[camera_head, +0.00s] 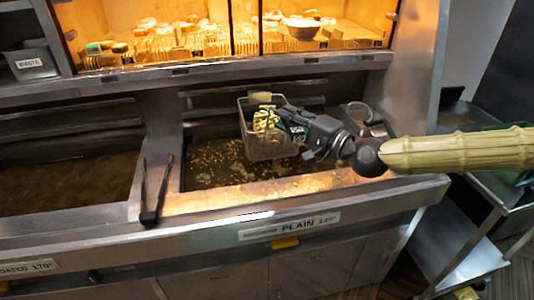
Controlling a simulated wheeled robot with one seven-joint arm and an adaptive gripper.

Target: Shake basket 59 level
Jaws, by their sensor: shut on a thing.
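A wire frying basket (262,145) hangs above the right fryer vat (205,180). It looks roughly upright, with pale yellow food (266,121) inside. My gripper (290,124) reaches in from the right and is shut at the basket's right side, where its handle would be; the fingers hide the exact hold. No number can be read on the basket. The vat's dark oil has many small crumbs floating on it.
Tongs (155,190) lie across the divider between the vats. A left vat (65,175) holds brown oil. A lit warming cabinet (220,35) stands behind. The front ledge carries a "PLAIN" label (290,228). A steel cart (470,240) stands at the right.

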